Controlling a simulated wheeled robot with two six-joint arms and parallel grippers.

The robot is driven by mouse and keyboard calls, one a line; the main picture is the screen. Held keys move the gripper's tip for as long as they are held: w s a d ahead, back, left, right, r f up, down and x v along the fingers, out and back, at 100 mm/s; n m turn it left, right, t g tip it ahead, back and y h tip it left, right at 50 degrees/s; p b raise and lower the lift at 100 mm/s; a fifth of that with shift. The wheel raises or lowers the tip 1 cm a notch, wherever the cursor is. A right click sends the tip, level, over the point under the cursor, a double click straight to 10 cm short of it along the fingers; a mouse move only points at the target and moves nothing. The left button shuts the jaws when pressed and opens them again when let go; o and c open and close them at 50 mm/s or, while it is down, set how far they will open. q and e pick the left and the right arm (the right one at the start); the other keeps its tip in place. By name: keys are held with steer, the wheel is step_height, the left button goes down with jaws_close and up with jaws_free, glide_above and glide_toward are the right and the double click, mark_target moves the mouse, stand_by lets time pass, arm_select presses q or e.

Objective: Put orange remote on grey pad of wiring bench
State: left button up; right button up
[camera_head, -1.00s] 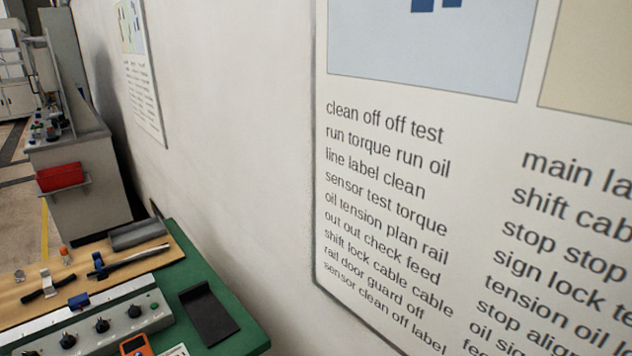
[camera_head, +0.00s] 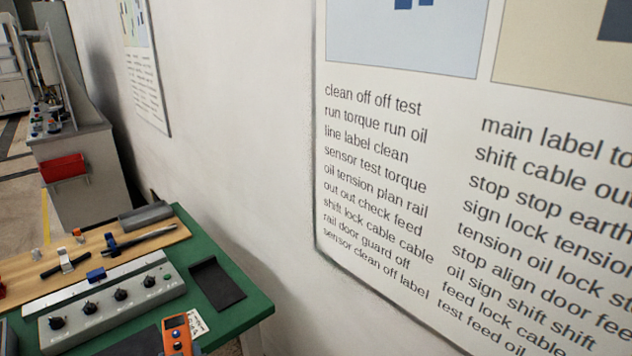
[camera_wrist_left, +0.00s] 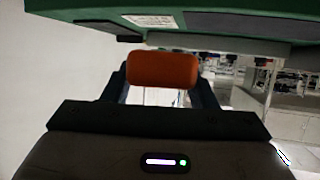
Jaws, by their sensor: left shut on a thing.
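The orange remote (camera_head: 177,335), with a dark screen, shows at the bottom of the head view, in front of the green wiring bench (camera_head: 235,312). In the left wrist view its orange end (camera_wrist_left: 162,70) sits between the fingers of my left gripper (camera_wrist_left: 163,80), which is shut on it. A dark grey flat pad (camera_head: 140,343) lies on the bench left of the remote, partly cut off. The pad also seems to show in the wrist view (camera_wrist_left: 250,25). Whether the remote touches the bench is unclear. My right gripper is not in view.
A control box with knobs (camera_head: 110,300) stands on the bench left of a black tray (camera_head: 217,285). A white printed label (camera_head: 197,323) lies beside the remote. A wooden board (camera_head: 90,258) with tools is behind. The wall (camera_head: 240,170) rises close on the right.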

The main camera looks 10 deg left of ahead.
arm_select(q)
steer(key=w+d+r+m+t+h, duration=0.1)
steer(key=w+d+r+m+h, duration=0.25)
steer(key=d, duration=0.35)
steer(key=w+d+r+m+t+h, duration=0.1)
steer(key=w+d+r+m+h, duration=0.25)
steer(key=d, duration=0.25)
steer(key=d+r+m+g+h, duration=0.3)
steer(key=d+m+g+h, duration=0.8)
steer(key=d+m+h, duration=0.3)
steer(key=d+m, duration=0.1)
steer(key=m, duration=0.1)
steer(key=shift+s+d+m+g, duration=0.2)
steer(key=shift+m+g, duration=0.1)
steer(key=shift+g, duration=0.1)
steer(key=shift+a, duration=0.1)
